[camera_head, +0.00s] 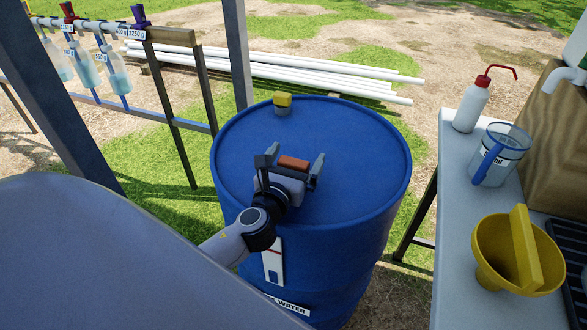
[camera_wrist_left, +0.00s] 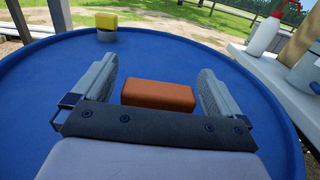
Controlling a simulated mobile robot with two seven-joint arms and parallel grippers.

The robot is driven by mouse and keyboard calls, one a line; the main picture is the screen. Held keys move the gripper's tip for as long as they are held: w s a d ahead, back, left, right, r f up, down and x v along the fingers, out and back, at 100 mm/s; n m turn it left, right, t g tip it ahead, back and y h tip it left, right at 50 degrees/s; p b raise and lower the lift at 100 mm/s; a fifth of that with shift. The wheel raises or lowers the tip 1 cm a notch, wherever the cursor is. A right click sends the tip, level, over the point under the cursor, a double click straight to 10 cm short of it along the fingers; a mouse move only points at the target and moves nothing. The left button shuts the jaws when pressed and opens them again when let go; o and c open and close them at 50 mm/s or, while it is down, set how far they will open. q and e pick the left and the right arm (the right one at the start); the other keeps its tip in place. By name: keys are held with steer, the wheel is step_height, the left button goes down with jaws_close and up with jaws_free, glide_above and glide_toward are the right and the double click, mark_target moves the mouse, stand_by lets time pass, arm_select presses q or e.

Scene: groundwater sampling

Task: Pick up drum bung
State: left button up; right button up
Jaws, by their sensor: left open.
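A blue drum (camera_head: 350,150) stands upright in the middle of the head view. An orange-brown block (camera_head: 293,163) shows at its top, between the fingers of my left gripper (camera_head: 292,158). The gripper is open, with one finger on each side of the block and a gap to both in the left wrist view (camera_wrist_left: 158,66). A yellow-topped piece with a pale base (camera_head: 282,102) sits near the drum's far rim. I cannot tell for sure which of the two is the drum bung. My right gripper is not in view.
A table (camera_head: 455,170) at the right holds a wash bottle (camera_head: 470,106), a measuring jug (camera_head: 498,155) and a yellow funnel (camera_head: 490,245). Posts and a rail with hanging bottles (camera_head: 115,75) stand at the left. White pipes (camera_head: 270,66) lie behind. The drum top is otherwise clear.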

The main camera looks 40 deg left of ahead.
arm_select(q)
steer(key=shift+w+a, duration=0.1)
steer(key=shift+w, duration=0.2)
steer(key=shift+c, duration=0.3)
steer(key=c, duration=0.9)
steer(key=shift+c, duration=0.3)
steer(key=shift+r, duration=0.1)
